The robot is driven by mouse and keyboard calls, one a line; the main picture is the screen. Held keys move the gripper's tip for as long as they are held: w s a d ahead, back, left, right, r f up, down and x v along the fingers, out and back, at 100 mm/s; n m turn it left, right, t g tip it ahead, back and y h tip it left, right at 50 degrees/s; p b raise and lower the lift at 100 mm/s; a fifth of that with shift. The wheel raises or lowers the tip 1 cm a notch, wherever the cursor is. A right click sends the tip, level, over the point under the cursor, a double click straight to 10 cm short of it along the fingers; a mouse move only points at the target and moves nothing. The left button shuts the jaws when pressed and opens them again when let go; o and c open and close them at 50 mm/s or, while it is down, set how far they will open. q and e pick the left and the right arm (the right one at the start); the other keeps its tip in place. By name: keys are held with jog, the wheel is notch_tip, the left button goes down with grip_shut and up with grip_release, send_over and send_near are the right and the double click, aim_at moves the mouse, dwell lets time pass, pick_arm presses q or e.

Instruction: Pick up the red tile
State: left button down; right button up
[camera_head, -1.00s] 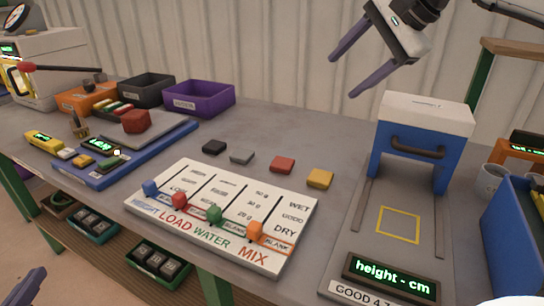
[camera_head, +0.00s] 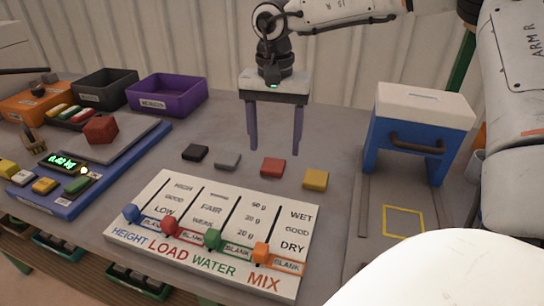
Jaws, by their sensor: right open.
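The red tile (camera_head: 273,167) lies flat on the grey table, in a row with a black tile (camera_head: 195,152), a grey tile (camera_head: 228,160) and a yellow tile (camera_head: 316,180). My right gripper (camera_head: 275,150) points down with its two purple fingers apart and empty. In the picture its fingertips are just above and behind the row, nearest the grey and red tiles; their exact height over the table is hard to tell. My left gripper is not in the head view.
A white board with sliders (camera_head: 290,285) lies in front of the tiles. A blue press with a white top (camera_head: 422,105) stands to the right. A purple bin (camera_head: 167,97) and a black bin (camera_head: 106,90) are at the back left. A blue scale base (camera_head: 62,202) holds a red block (camera_head: 101,130).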

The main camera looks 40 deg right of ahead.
aim_at(273, 164)
jog(key=shift+w+d+f, duration=0.1)
jog(key=shift+w+f, duration=0.1)
jog(key=shift+f, duration=1.2)
jog(key=shift+w+d+f, duration=0.1)
jog(key=shift+w+f, duration=0.05)
jog(key=shift+f, duration=1.2)
jog(key=c, duration=1.2)
